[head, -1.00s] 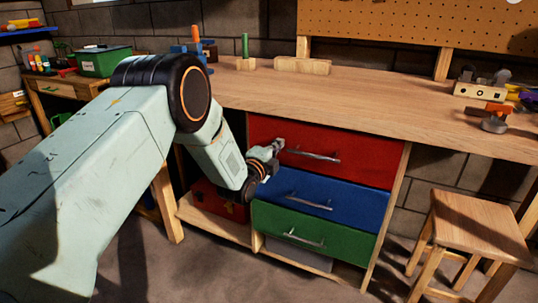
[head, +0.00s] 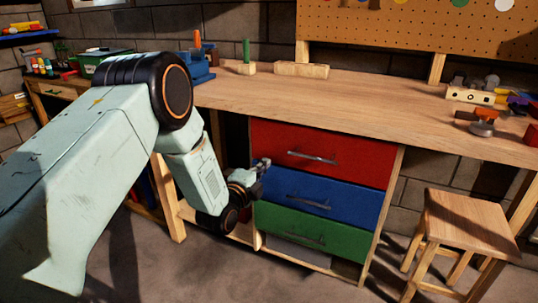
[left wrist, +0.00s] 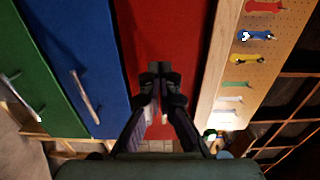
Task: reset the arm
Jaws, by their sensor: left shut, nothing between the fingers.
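My left arm comes in from the left in the head view, and its gripper (head: 263,166) is beside the left edge of the drawer unit, near the red drawer (head: 322,157). The gripper also shows in the left wrist view (left wrist: 160,70), with its fingers together and nothing between them. The red drawer (left wrist: 165,35) lies behind the fingers there. Whether the fingertips touch the drawer front I cannot tell. My right gripper is in neither view.
Below the red drawer are a blue drawer (head: 330,200) and a green drawer (head: 325,236), all looking closed. A wooden workbench (head: 370,103) runs above them. A wooden stool (head: 465,222) stands at the right. Open floor lies in front.

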